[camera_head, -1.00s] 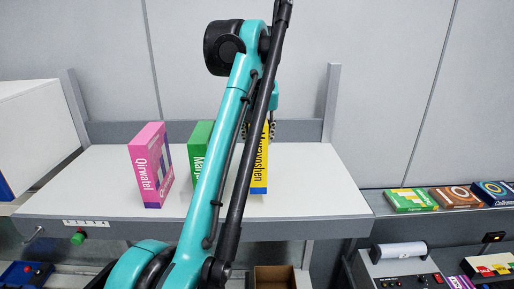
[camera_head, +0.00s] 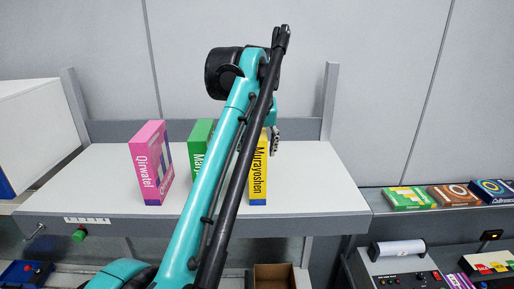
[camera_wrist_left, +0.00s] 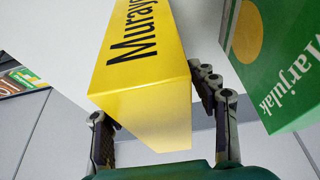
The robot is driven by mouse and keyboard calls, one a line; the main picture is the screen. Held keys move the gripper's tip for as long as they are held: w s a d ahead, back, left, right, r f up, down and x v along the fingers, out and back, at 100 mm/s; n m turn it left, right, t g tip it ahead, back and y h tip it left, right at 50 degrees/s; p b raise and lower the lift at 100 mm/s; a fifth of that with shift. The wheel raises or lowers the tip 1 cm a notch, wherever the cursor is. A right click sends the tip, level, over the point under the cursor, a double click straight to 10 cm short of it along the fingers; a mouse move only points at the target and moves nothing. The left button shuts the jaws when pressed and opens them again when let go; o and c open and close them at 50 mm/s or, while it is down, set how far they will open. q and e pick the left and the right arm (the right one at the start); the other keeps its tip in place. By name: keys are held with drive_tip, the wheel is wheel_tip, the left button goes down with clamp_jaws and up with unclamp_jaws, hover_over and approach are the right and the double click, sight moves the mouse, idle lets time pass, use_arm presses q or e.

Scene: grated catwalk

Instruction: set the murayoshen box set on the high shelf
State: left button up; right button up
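The yellow Murayoshen box (camera_head: 259,178) stands upright on the white high shelf (camera_head: 310,185), partly hidden by my left arm. In the left wrist view the same box (camera_wrist_left: 145,85) reaches in between the fingers of my left gripper (camera_wrist_left: 165,135). The fingers are spread, with a gap visible between the box and the right-hand finger. In the head view one finger of this gripper shows just right of the box's top; the rest is hidden behind my arm and the box. My right gripper is not in view.
A green Marjulak box (camera_head: 200,145) stands close left of the yellow one and shows in the wrist view (camera_wrist_left: 275,60). A pink Qirwatel box (camera_head: 150,165) stands further left. The shelf's right part is clear. Several flat boxes (camera_head: 410,199) lie on a lower surface at right.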

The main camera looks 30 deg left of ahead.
use_arm(q)
drive_tip(key=p+v, duration=0.1)
drive_tip(key=v, duration=1)
drive_tip(key=shift+w+p, duration=0.1)
drive_tip(key=shift+p, duration=0.3)
drive_tip(key=shift+s+d+r, duration=0.1)
drive_tip(key=shift+s+r, duration=0.15)
drive_tip(key=shift+r, duration=0.4)
